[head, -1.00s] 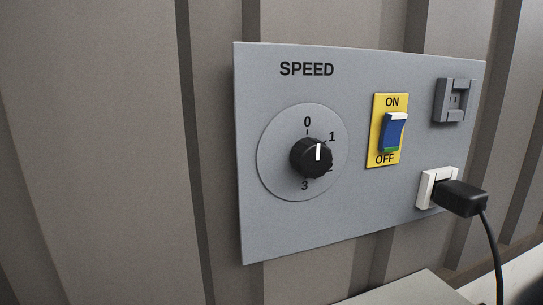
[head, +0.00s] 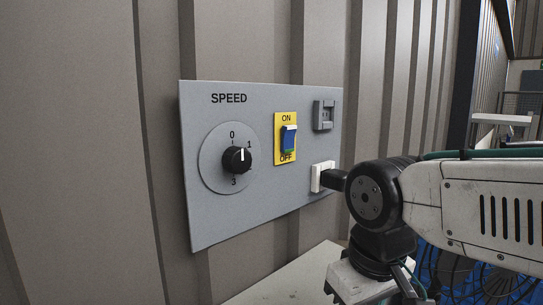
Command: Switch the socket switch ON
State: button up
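A grey control panel (head: 262,205) is on the ribbed wall. It carries a yellow switch plate (head: 278,148) marked ON at the top and OFF at the bottom. A blue rocker (head: 289,140) sits in the plate, with a pale upper edge; its upper end seems to stand out. At the panel's lower right, a white socket (head: 318,180) has a black plug (head: 333,180) in it. My arm reaches in from the right and bends down at a black joint, to the right of the panel and apart from the rocker. I cannot make out my gripper's fingers.
Left of the switch is a black SPEED knob (head: 237,159) with its white mark near 0 and 1. A grey socket (head: 325,115) is at the upper right, empty. A pale surface (head: 285,278) lies below the panel. The space before the switch is clear.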

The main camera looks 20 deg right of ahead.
aim_at(288, 132)
jog(key=k, duration=1.35)
jog(key=z, duration=0.3)
jog(key=i, duration=0.9)
jog(key=u, duration=0.35)
